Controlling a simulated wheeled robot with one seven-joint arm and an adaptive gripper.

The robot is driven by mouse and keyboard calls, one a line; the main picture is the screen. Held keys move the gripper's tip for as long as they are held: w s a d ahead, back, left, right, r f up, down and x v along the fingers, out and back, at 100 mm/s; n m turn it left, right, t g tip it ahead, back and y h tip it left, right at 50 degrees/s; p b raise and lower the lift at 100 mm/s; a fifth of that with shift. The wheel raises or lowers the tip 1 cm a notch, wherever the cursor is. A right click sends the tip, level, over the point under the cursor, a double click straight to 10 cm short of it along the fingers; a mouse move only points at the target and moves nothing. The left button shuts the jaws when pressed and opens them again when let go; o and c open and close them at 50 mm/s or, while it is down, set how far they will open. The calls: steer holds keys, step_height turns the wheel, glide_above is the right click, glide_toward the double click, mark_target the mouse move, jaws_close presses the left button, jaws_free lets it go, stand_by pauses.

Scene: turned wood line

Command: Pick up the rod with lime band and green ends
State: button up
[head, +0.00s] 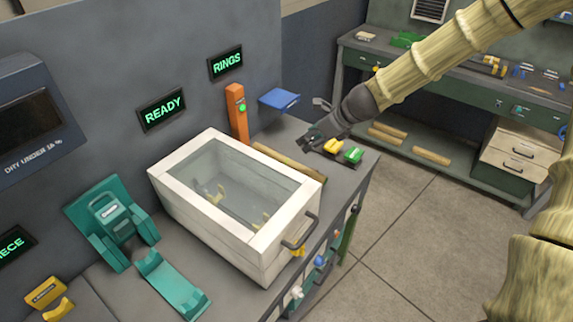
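My gripper (316,137), dark grey, is over the far right end of the grey counter. It is beside a yellow block (333,146) and a green block (353,154); I cannot tell whether it touches them, and its fingers are too small to read. I cannot clearly make out a rod with a lime band and green ends. A long tan wooden piece (290,162) lies behind the white box, left of my gripper, with no bands I can see. A slim green upright piece (348,235) shows at the counter's front side; I cannot tell what it is.
A white glass-lidded box (218,240) fills the counter's middle. An orange post (238,112) and blue tray (279,98) stand behind. Teal holders (172,285) are at left. Tan pieces (432,156) lie on the back bench's lower shelf.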

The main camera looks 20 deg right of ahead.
mark_target(291, 161)
steer(key=f+b, duration=0.3)
steer(key=f, duration=0.1)
steer(key=shift+w, duration=0.3)
steer(key=shift+f+b, duration=0.35)
steer(key=shift+b, duration=0.05)
steer(key=shift+p+x, duration=0.35)
steer(key=shift+x, duration=2.5)
steer(key=shift+a+p+x, duration=0.2)
steer(key=shift+p+x, duration=0.75)
steer(key=shift+x, duration=1.7)
steer(key=shift+s+r, duration=0.1)
steer(key=shift+s, duration=0.05)
steer(key=shift+c, duration=0.2)
jaws_close()
